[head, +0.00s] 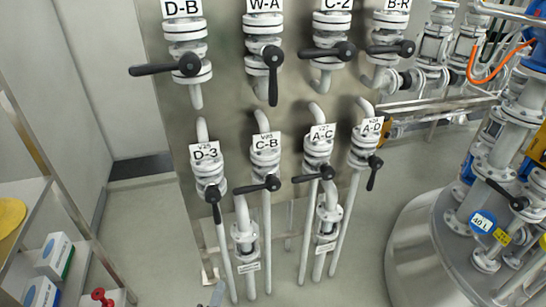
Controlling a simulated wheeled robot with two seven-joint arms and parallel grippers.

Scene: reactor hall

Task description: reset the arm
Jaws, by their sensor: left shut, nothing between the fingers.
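My left gripper (216,293) shows only as a small grey part at the bottom edge, left of centre, below the valve panel. It is shut and empty, and it appears apart from the valve handles. Most of it and its arm are out of the picture. My right gripper is not in view.
A steel panel (225,120) carries valves with black handles, labelled D-B, W-A, C-2, B-R above and D-3, C-B, A-C, A-D below. Pipes run down below them. A steel vessel (415,250) stands right. A shelf (25,215) with boxes (54,256) stands left.

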